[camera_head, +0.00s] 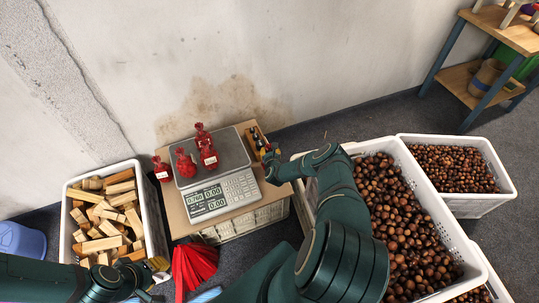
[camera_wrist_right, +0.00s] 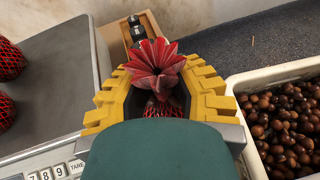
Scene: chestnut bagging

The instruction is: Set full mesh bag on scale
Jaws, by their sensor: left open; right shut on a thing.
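The scale (camera_head: 223,187) stands on a wooden-topped crate, with red mesh bags (camera_head: 184,164) on its grey plate. Another red bag (camera_head: 162,170) stands left of the plate. My right gripper (camera_head: 270,160) is just right of the scale. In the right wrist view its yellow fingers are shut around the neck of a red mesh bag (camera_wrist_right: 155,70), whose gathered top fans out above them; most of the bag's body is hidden. The scale plate (camera_wrist_right: 55,75) is left of this bag. My left gripper (camera_head: 154,272) is open and empty at the lower left, near the wood crate.
A small wooden box (camera_head: 256,140) with bottles stands behind my right gripper. White crates of chestnuts (camera_head: 411,154) fill the right side. A crate of wood blocks (camera_head: 152,215) stands left. Flat red mesh bags (camera_head: 194,266) hang in front of the scale's crate.

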